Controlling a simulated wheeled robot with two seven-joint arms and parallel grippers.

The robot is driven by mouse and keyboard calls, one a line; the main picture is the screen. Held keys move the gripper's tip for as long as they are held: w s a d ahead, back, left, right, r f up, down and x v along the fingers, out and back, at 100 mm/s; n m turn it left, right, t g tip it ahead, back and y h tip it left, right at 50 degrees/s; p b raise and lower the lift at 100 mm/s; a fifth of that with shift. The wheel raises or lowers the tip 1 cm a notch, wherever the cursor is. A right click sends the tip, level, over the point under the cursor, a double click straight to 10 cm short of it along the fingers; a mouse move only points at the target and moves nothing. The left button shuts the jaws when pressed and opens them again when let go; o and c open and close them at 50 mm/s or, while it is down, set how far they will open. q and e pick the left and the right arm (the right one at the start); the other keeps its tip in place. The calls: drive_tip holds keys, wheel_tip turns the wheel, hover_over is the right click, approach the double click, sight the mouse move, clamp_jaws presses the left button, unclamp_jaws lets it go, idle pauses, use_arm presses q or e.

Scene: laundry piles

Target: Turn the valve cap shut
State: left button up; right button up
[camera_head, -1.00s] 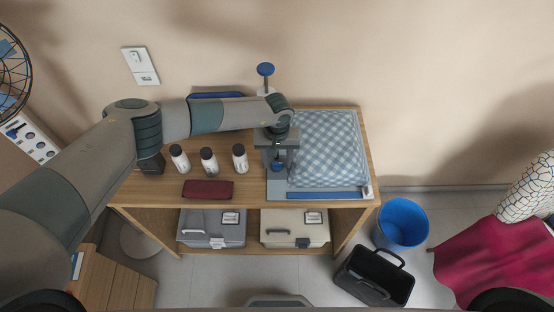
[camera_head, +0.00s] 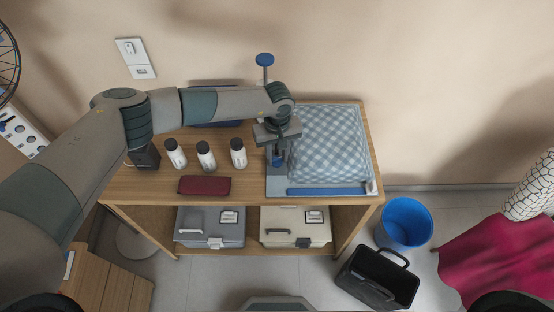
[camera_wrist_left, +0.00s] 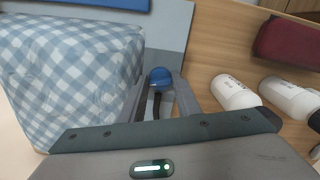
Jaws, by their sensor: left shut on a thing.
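The blue valve cap (camera_head: 277,161) is at the left side of the blue-and-white checked bag (camera_head: 328,143) on the wooden table. It shows as a round blue top in the left wrist view (camera_wrist_left: 160,77). My left gripper (camera_head: 277,158) points down over it and is shut on the cap, one finger on each side. The gripper's wide body hides part of the cap and what lies under it. The checked bag, puffed up like a cushion, also fills the left of the wrist view (camera_wrist_left: 65,75). My right gripper is not in view.
Several white bottles with black lids, one a white bottle (camera_head: 206,157), stand left of the gripper. A dark red folded cloth (camera_head: 204,186) lies in front of them. A blue-topped pump-like thing (camera_head: 265,60) stands behind my arm. A blue bucket (camera_head: 405,222) and black basket (camera_head: 377,279) are on the floor.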

sight(278, 158)
use_arm(q)
drive_tip(key=n+b, duration=0.1)
drive_tip(key=b, duration=0.1)
drive_tip(key=n+b, duration=0.2)
drive_tip(key=shift+f, duration=0.25)
drive_tip(key=shift+w+r+n+b, duration=0.1)
drive_tip(key=shift+r+n+b, duration=0.15)
drive_tip(key=shift+n+b, duration=1.15)
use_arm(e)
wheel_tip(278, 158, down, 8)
use_arm(q)
drive_tip(key=o, duration=1)
drive_tip(key=shift+o, duration=0.2)
drive_tip(key=shift+r, duration=0.1)
drive_tip(key=shift+d+r, duration=0.1)
drive_tip(key=shift+r, duration=0.35)
wheel_tip(278, 158, up, 5)
drive_tip(key=shift+b, duration=1.2)
wheel_tip(278, 158, up, 11)
drive_tip(key=b, duration=0.3)
drive_tip(key=shift+r, duration=0.2)
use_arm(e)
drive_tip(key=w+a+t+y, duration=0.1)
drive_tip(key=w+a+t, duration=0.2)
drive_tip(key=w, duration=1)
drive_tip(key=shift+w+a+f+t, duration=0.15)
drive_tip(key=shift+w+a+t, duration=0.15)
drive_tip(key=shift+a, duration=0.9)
